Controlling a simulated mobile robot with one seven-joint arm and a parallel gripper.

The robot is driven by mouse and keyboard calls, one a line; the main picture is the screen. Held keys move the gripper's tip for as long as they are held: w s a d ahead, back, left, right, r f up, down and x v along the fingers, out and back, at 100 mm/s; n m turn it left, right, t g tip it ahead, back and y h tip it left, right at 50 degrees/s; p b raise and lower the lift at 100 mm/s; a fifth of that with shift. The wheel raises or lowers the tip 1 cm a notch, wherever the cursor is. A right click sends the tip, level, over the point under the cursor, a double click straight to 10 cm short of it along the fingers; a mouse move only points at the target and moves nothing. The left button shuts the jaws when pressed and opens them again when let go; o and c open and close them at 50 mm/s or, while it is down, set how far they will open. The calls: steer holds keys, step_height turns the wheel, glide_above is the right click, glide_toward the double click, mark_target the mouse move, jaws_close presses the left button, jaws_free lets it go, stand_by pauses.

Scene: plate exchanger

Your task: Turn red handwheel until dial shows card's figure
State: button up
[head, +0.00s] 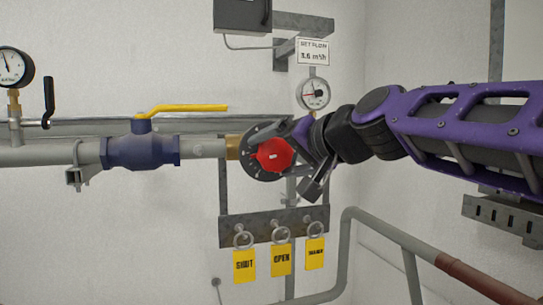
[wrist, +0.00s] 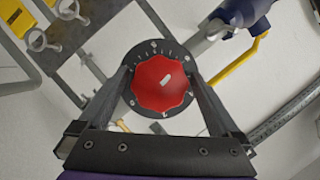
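The red handwheel (head: 273,155) sits on a dark round scale plate (head: 262,133) on the pipe; it also shows in the wrist view (wrist: 161,85), with a pale mark on its face. My gripper (wrist: 162,82) has its two fingers on either side of the handwheel. The fingertips look close to its rim, but I cannot tell whether they touch it. In the head view, my gripper (head: 300,150) reaches the handwheel from the right. The card (head: 314,51) reads "SET FLOW" and seems to read 1.6 m³/h. The dial (head: 313,94) below it has a needle; its figures are too small to read.
A blue valve (head: 140,150) with a yellow lever (head: 185,109) is on the pipe left of the handwheel. A pressure gauge (head: 13,67) stands far left. A grey and brown rail (head: 420,255) runs lower right.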

steer(key=c, duration=1.1)
steer(key=shift+c, duration=0.2)
steer(key=shift+m+t+y, duration=0.4)
steer(key=shift+m+y, duration=0.9)
steer(key=shift+m, duration=1.1)
